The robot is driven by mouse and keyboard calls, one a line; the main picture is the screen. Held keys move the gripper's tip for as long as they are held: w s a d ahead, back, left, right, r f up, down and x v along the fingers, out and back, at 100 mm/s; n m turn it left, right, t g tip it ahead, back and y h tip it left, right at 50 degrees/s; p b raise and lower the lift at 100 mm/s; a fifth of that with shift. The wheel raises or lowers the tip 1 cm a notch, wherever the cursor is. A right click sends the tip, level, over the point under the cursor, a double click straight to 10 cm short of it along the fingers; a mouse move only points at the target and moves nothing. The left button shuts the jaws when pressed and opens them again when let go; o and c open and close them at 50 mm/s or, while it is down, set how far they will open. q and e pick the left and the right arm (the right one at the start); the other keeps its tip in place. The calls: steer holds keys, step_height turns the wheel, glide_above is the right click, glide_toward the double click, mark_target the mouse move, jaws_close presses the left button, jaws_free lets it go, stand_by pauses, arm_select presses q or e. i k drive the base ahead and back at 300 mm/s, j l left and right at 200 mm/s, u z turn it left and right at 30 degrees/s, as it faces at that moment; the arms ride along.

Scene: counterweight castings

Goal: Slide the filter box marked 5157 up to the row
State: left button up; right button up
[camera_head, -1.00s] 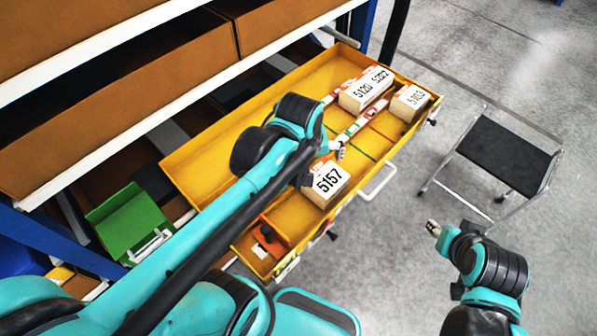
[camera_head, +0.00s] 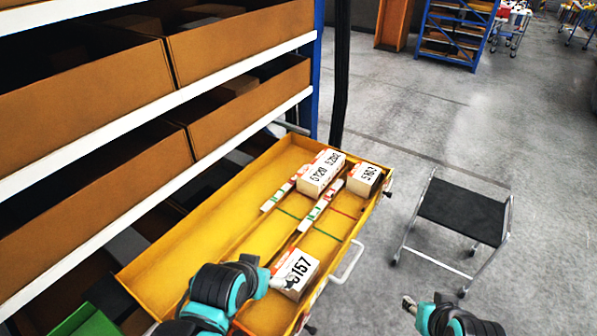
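The filter box marked 5157 (camera_head: 299,271) is a white carton with an orange-red edge, lying in the near part of a yellow drawer (camera_head: 178,249). My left gripper (camera_head: 284,283) is at the left side of this box, and its tip covers part of the label. I cannot tell if it touches the box or how its fingers stand. Farther up the drawer are white boxes side by side (camera_head: 320,172), one reading 5120, and another box (camera_head: 364,178) to their right. My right gripper (camera_head: 408,303) is outside the drawer over the floor, too small to read its fingers.
Marked divider strips (camera_head: 318,207) and green and red lines cross the drawer floor between the 5157 box and the others. A drawer handle (camera_head: 347,262) sticks out on the right side. A black-topped step stool (camera_head: 464,211) stands on the floor; shelves with brown bins (camera_head: 245,105) rise at left.

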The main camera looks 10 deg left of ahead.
mark_target(305, 267)
steer(key=k, duration=1)
